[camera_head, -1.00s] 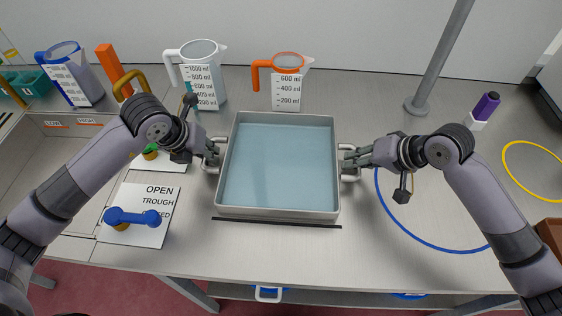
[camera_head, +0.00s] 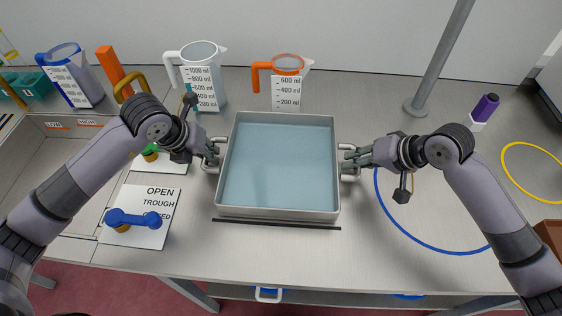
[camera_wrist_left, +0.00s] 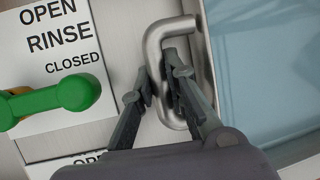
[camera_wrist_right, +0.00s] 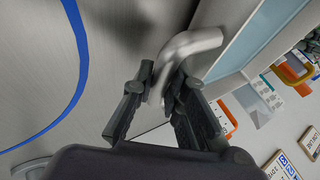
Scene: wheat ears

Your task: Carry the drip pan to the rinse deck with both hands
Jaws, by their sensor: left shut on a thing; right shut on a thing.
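The drip pan (camera_head: 278,213) is a square light-grey pan filled with blue-tinted liquid, in the middle of the bench in the head view. It looks level, with a dark strip along the bench by its front edge. My left gripper (camera_head: 211,153) is shut on the pan's left handle (camera_wrist_left: 158,50), a grey bent bar. My right gripper (camera_head: 350,160) is shut on the right handle (camera_wrist_right: 188,48). Whether the pan touches the bench is hard to tell. No surface marked as the rinse deck can be made out, though a card reading "OPEN RINSE CLOSED" (camera_wrist_left: 60,40) lies left of the pan.
A large clear jug (camera_head: 204,75) and an orange-handled jug (camera_head: 288,80) stand behind the pan. A blue ring (camera_head: 420,241) lies right, with a grey post (camera_head: 437,60) behind it. A blue valve handle (camera_head: 133,219) and a trough (camera_head: 55,155) are at left.

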